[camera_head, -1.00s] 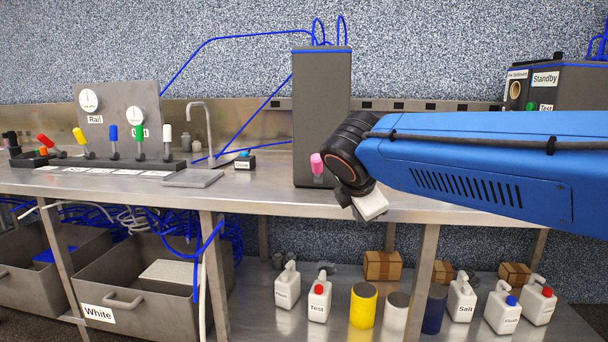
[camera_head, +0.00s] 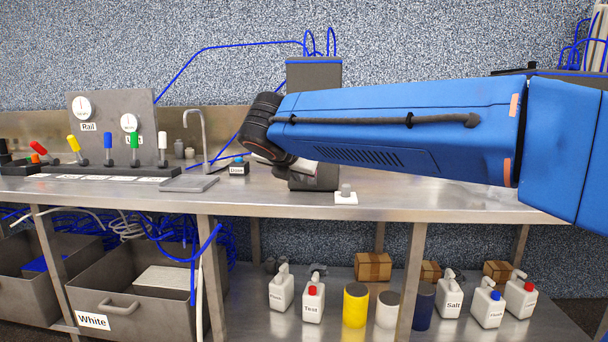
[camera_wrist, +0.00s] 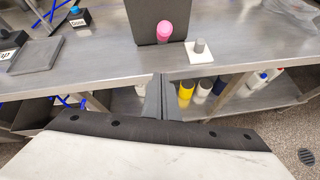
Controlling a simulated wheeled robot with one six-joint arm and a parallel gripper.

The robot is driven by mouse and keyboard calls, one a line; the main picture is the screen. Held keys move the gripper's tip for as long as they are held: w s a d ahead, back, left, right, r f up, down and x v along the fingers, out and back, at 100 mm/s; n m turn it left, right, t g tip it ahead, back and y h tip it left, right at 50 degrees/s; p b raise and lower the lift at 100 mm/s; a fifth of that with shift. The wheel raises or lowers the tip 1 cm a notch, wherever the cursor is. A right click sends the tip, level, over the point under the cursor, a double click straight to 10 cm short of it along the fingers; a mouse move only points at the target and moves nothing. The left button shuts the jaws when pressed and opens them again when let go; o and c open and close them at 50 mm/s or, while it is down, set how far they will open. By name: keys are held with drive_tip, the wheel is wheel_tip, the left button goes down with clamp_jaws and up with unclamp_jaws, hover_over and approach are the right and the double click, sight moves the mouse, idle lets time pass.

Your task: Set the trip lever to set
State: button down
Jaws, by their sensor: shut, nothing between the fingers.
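A lever with a pink knob (camera_wrist: 164,31) stands at the front of the tall dark box (camera_wrist: 150,12) in the wrist view. In the head view my arm hides this knob. No label on it can be read, so I cannot tell for sure that it is the trip lever. My gripper (camera_wrist: 158,98) is shut and empty, its fingers together below the pink knob in the picture and apart from it. In the head view my wrist (camera_head: 265,125) is in front of the dark box (camera_head: 314,75), and the fingertips cannot be made out.
A white plate with a grey post (camera_head: 346,195) sits on the steel bench (camera_head: 420,205) right of the pink knob. A small dark block with a blue top (camera_head: 238,167) and a grey tray (camera_head: 190,184) lie left. Several colour-knobbed levers (camera_head: 108,150) stand further left.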

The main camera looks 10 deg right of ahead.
drive_tip(key=w+d+f, duration=0.2)
drive_tip(key=w+d, duration=0.3)
drive_tip(key=w, duration=0.5)
drive_tip(key=shift+f, duration=0.3)
drive_tip(key=shift+r, duration=0.1)
